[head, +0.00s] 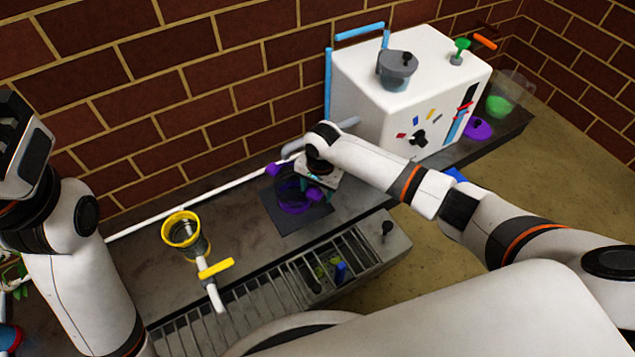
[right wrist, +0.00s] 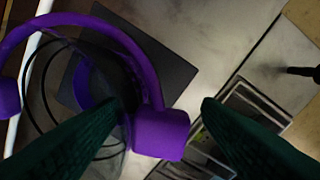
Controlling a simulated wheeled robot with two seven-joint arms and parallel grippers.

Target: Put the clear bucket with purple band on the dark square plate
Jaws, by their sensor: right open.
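The clear bucket with purple band (head: 292,207) appears upright on the dark square plate (head: 313,219), within its outline in the head view. I cannot tell for sure whether its base rests fully on it. In the right wrist view its purple handle (right wrist: 147,72) arches over the plate (right wrist: 180,72). My right gripper (head: 314,186) is at the bucket's upper right side. Its dark green fingers are open in the right wrist view (right wrist: 161,103), with a purple handle knob (right wrist: 160,134) between them. My left gripper (head: 18,135) is raised at the far left, away from the bucket.
A yellow-rimmed container (head: 182,230) and a yellow-handled tap (head: 215,268) stand left of the plate. A slatted drain (head: 225,312) runs along the front. A white box (head: 385,85) with a grey pot (head: 397,72) on top stands behind right.

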